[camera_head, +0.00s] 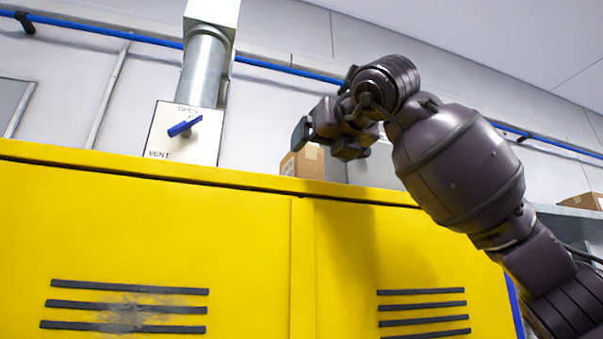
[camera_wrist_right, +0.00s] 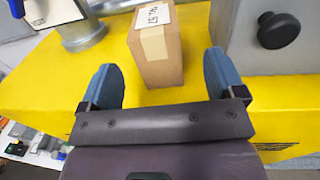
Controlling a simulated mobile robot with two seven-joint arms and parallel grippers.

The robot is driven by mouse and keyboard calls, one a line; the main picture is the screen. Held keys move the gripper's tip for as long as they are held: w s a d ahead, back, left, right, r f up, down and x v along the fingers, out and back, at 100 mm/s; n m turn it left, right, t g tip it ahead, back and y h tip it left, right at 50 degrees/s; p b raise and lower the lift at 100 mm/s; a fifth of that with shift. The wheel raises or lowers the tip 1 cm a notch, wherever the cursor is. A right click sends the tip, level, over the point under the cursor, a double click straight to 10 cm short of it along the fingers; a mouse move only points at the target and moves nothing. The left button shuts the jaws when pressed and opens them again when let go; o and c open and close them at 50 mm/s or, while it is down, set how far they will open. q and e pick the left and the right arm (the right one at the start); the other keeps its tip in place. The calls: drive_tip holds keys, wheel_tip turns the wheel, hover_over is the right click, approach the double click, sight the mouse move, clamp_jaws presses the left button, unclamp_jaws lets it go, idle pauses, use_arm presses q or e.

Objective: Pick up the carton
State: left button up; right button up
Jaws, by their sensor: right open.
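The carton (camera_head: 303,162) is a small brown cardboard box on top of the yellow cabinet (camera_head: 150,230). Its right part is hidden behind my right gripper in the head view. In the right wrist view the carton (camera_wrist_right: 156,52) stands upright, with tape and a white printed label on it. My right gripper (camera_head: 318,135) is open above the cabinet's front edge. In the right wrist view its two blue-grey fingers (camera_wrist_right: 160,82) point toward the carton, one toward each side, with the carton just beyond them. No contact shows. My left gripper is not in view.
A vent panel with a blue handle (camera_head: 185,125) and a metal duct (camera_head: 203,68) stand left of the carton. A grey box with a black knob (camera_wrist_right: 278,30) stands close on its right. Another brown box (camera_head: 585,201) sits on a shelf at far right.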

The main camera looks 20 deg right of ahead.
sight(311, 156)
drive_tip(key=shift+w+a+r, duration=0.15)
drive_tip(key=shift+w+a, duration=0.1)
drive_tip(key=shift+w, duration=0.65)
drive_tip(key=w, duration=0.1)
drive_tip(key=w+p, duration=0.2)
drive_tip(key=w, duration=0.1)
drive_tip(key=shift+a+f, duration=0.2)
drive_tip(key=shift+a, duration=0.15)
drive_tip(key=shift+w, duration=0.35)
drive_tip(key=shift+f, duration=0.1)
drive_tip(key=shift+c, duration=0.7)
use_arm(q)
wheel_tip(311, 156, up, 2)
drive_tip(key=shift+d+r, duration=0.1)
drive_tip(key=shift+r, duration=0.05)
use_arm(e)
drive_tip(key=c, duration=1)
